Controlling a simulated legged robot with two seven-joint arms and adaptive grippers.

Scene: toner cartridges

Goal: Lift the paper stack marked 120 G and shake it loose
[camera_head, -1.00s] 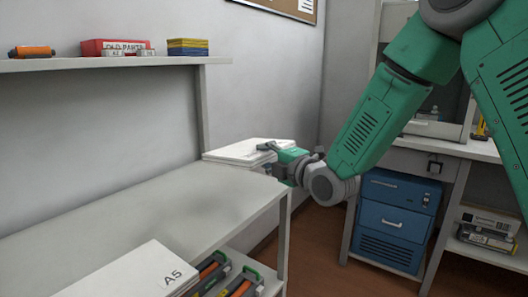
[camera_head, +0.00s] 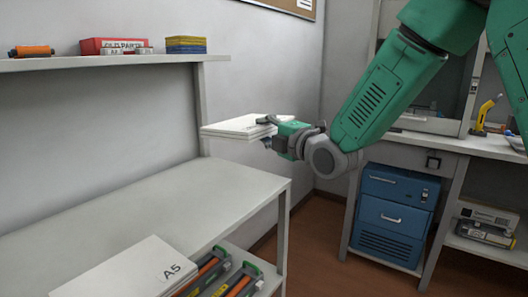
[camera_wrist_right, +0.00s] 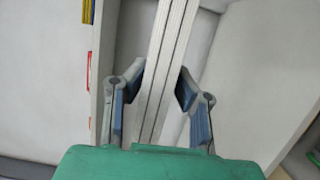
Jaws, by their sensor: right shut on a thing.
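A white paper stack (camera_head: 236,129) is held level in the air above the far end of the grey bench, near the wall. Its marking is too small and too covered to read in the head view. My right gripper (camera_head: 275,134) is shut on the stack's right edge. In the right wrist view the stack (camera_wrist_right: 166,62) shows edge-on as pale layers between the two fingers of the gripper (camera_wrist_right: 161,87). My left gripper is not in view.
Another white stack marked A5 (camera_head: 140,272) lies at the front of the bench (camera_head: 150,217). Toner cartridges (camera_head: 222,274) sit on a lower shelf. A wall shelf (camera_head: 120,63) holds a red box (camera_head: 115,46). A blue cabinet (camera_head: 395,215) stands to the right.

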